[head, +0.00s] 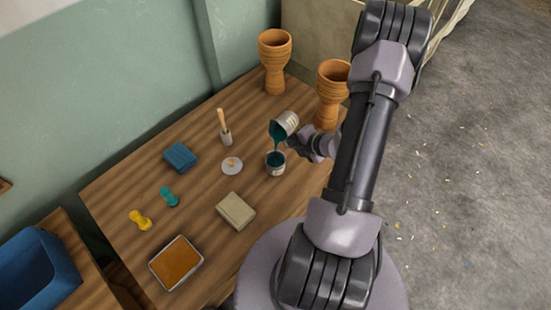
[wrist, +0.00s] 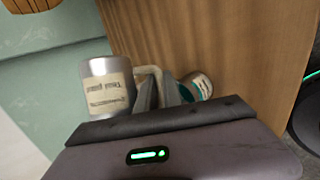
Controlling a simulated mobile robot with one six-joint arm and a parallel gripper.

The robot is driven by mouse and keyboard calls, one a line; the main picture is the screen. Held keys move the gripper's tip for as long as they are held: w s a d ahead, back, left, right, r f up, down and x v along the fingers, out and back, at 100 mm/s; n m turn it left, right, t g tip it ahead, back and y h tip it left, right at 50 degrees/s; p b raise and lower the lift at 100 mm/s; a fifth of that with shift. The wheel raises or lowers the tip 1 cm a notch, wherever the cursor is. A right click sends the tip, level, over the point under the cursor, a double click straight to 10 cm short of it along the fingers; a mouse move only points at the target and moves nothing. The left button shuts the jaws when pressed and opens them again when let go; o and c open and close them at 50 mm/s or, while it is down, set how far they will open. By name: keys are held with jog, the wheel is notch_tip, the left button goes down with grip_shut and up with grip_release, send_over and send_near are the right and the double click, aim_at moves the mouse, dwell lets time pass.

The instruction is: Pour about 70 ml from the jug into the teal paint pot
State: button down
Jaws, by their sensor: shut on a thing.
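The grey metal jug (head: 289,121) is tilted, its mouth to the lower left above the teal paint pot (head: 275,170). Teal liquid runs from its lip down toward the pot's mouth, and teal shows inside the pot. My gripper (head: 304,145) is shut on the jug, to the right of it and above the pot. In the wrist view the jug (wrist: 107,88) with its cream label is left of the jaws (wrist: 158,90), which close on its handle. The pot (wrist: 198,86) shows behind them, partly hidden. The pot's fill level is hard to read.
Two goblet drums (head: 274,60) (head: 331,95) stand on the table's far right side. A brush holder (head: 226,137), a pale round lid (head: 232,166), a blue block (head: 180,157), a beige block (head: 236,211) and an orange-filled tray (head: 178,262) lie left of the pot.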

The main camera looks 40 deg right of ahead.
jog(key=shift+d+r+h+b, duration=0.1)
jog(key=shift+h+b, duration=0.3)
jog(key=shift+b, duration=0.4)
jog(key=shift+w+d+f+n+t+h+b, duration=0.15)
jog(key=shift+f+n+t+h+b, duration=0.35)
jog(key=shift+b, duration=1.75)
jog(key=shift+f, duration=0.15)
jog(key=r+p, duration=0.2)
jog(key=p, duration=0.1)
jog(key=r+y+p, duration=0.1)
jog(key=p, duration=0.3)
jog(key=shift+a+r+m+g, duration=0.2)
jog(key=shift+r+m+g, duration=0.1)
jog(key=shift+r+m, duration=0.1)
jog(key=shift+s+a+f+m+g+y+p, duration=0.1)
jog(key=shift+s+f+m+g+y+p, duration=0.2)
jog(key=shift+f, duration=0.5)
jog(key=shift+w+a+f+y+p, duration=0.1)
jog(key=shift+f+y, duration=0.3)
jog(key=shift+f, duration=0.35)
